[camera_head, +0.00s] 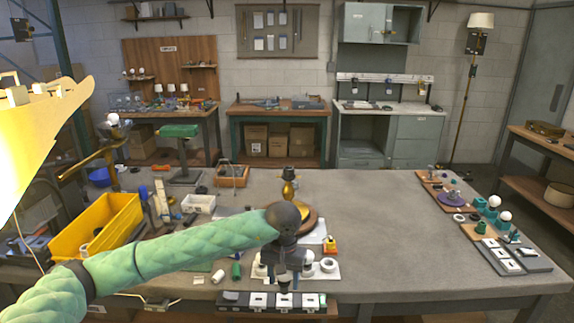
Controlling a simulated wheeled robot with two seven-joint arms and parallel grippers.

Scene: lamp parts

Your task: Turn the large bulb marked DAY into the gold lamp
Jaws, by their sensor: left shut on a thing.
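The gold lamp (289,191) stands upright at the middle of the bench on a round brown base, with a dark piece at its top. My left arm, in a green sleeve, reaches in front of that base and hides part of it. My left gripper (284,279) points down in front of the lamp, over a white tray (329,276) with small round parts. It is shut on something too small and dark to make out. White round bulbs (494,201) stand at the right of the bench; no DAY marking is readable. My right gripper is not in view.
A yellow bin (107,226) and loose parts crowd the bench's left side. A small yellow-and-red piece (330,245) stands right of the gripper. A black strip with white squares (272,301) lies at the front edge. The bench (400,225) is clear right of the lamp.

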